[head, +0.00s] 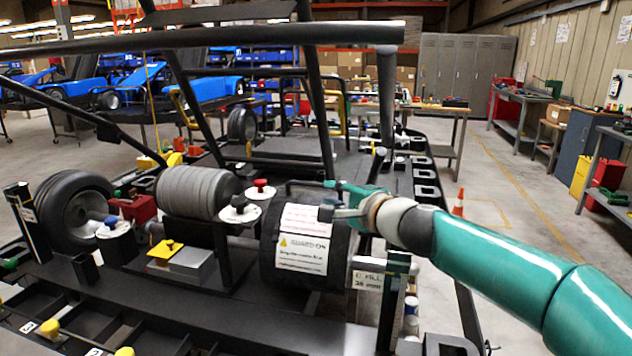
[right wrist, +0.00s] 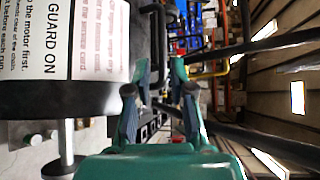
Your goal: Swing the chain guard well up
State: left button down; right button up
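The chain guard (head: 338,258) is a black rounded cover with a white "GUARD ON" label, in the middle of the head view. It looks lowered. A thin black handle (head: 300,184) stands at its upper edge. My right gripper (head: 328,200) is at the guard's upper right, close to the handle. In the right wrist view the guard (right wrist: 95,98) fills the upper left, and the right gripper's fingers (right wrist: 160,64) are apart. A dark bar shows between them; I cannot tell if either finger touches it. My left gripper is not in view.
A ribbed grey cylinder (head: 198,192) and a black wheel (head: 75,212) sit left of the guard on the kart stand. A dark frame tube (head: 220,38) crosses above. An orange cone (head: 458,203) stands on the open floor at right.

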aim_at(313, 183)
jog(key=p+x, duration=0.4)
jog(key=x, duration=0.4)
jog(key=shift+w+a, duration=0.1)
jog(key=shift+w, duration=0.15)
jog(key=shift+c, duration=0.2)
jog(key=shift+f, duration=0.1)
grip_shut()
